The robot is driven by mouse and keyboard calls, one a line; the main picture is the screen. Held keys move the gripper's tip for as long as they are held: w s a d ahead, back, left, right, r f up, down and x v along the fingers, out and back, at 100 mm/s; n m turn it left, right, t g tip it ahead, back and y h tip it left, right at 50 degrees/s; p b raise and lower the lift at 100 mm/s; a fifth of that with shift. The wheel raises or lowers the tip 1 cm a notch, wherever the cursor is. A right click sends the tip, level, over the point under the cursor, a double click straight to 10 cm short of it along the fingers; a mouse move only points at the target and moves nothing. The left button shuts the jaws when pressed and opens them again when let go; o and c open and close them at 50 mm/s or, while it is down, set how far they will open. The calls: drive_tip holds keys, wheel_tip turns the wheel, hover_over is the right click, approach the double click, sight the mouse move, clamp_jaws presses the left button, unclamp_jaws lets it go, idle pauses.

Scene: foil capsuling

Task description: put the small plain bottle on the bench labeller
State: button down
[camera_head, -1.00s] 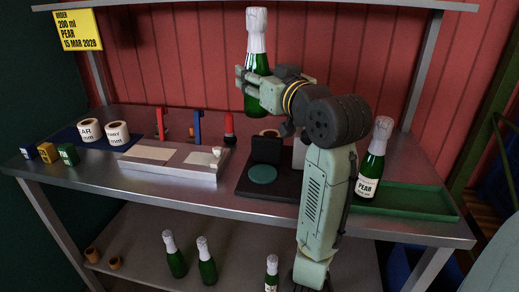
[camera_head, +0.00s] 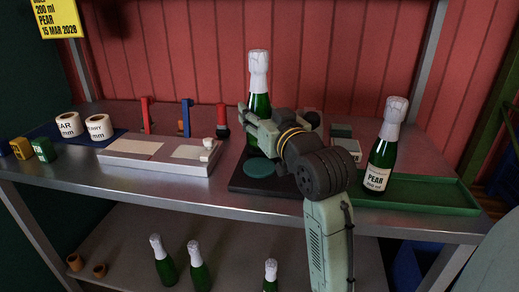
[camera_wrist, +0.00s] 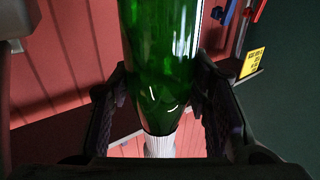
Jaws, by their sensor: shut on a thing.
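The plain green bottle (camera_head: 258,104) with white foil on its neck is upright in my gripper (camera_head: 258,128). No label shows on it. In the wrist view the bottle (camera_wrist: 160,50) appears upside down, with the gripper fingers (camera_wrist: 160,105) on both sides of it. A dark low machine with a round teal pad (camera_head: 270,169), apparently the bench labeller, is on the bench below and behind my gripper. My gripper and arm hide part of it.
A bottle labelled PEAR (camera_head: 383,165) stands at the green tray (camera_head: 440,193) on the right. A grey slab (camera_head: 155,167) with pale panels lies left of the machine. Label rolls (camera_head: 68,124) and small coloured blocks (camera_head: 42,149) are farther left. Three bottles (camera_head: 197,268) stand on the lower shelf.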

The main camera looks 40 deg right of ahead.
drive_tip(key=shift+f+b, duration=1.55)
drive_tip(key=shift+f, duration=0.7)
drive_tip(key=shift+f, duration=0.3)
drive_tip(key=c, duration=0.8)
unclamp_jaws()
drive_tip(key=shift+c, duration=0.2)
drive_tip(key=shift+r, duration=0.25)
drive_tip(key=b+v, duration=0.2)
drive_tip(key=v, duration=1)
drive_tip(key=shift+b, duration=0.3)
